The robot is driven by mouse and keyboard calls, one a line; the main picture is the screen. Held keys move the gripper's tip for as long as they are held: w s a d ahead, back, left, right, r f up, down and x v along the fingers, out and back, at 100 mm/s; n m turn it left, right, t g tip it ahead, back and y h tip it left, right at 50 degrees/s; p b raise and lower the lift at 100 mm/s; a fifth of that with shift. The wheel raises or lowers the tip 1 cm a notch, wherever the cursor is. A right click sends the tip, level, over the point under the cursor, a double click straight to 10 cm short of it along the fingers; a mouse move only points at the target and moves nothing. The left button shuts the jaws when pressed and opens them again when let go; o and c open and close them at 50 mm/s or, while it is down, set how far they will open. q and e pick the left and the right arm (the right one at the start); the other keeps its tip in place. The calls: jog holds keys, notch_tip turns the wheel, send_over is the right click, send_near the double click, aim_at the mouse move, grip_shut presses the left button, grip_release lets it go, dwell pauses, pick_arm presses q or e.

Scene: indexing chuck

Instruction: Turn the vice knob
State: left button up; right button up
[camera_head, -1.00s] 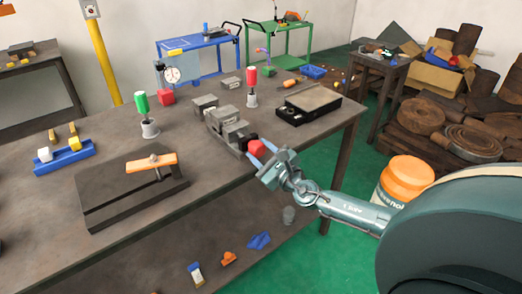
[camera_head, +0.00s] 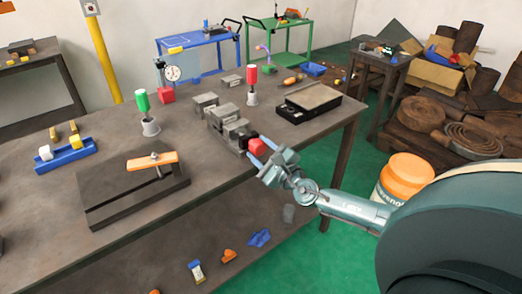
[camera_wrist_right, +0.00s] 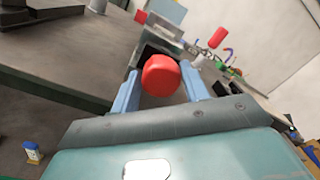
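The vice (camera_head: 230,126) is a grey metal block assembly near the table's front right edge. Its red knob (camera_head: 256,145) faces the front edge. My right gripper (camera_head: 261,151) is at the knob, with one blue finger on each side of it. In the right wrist view the red knob (camera_wrist_right: 161,75) sits between the two open fingers (camera_wrist_right: 160,90). A gap shows beside the left finger; whether the right finger touches the knob I cannot tell. My left gripper is not in view.
The table (camera_head: 60,210) carries a dark plate with an orange handle (camera_head: 152,161), a green-handled tool (camera_head: 143,103), a red-handled tool (camera_head: 252,78) and a black box (camera_head: 309,101).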

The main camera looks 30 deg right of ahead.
jog(key=o, duration=0.3)
jog(key=shift+o, duration=0.2)
jog(key=s, duration=1.3)
jog(key=shift+d+f+b, duration=0.15)
jog(key=shift+d+b, duration=0.2)
jog(key=shift+b, duration=0.1)
jog(key=shift+s, duration=0.1)
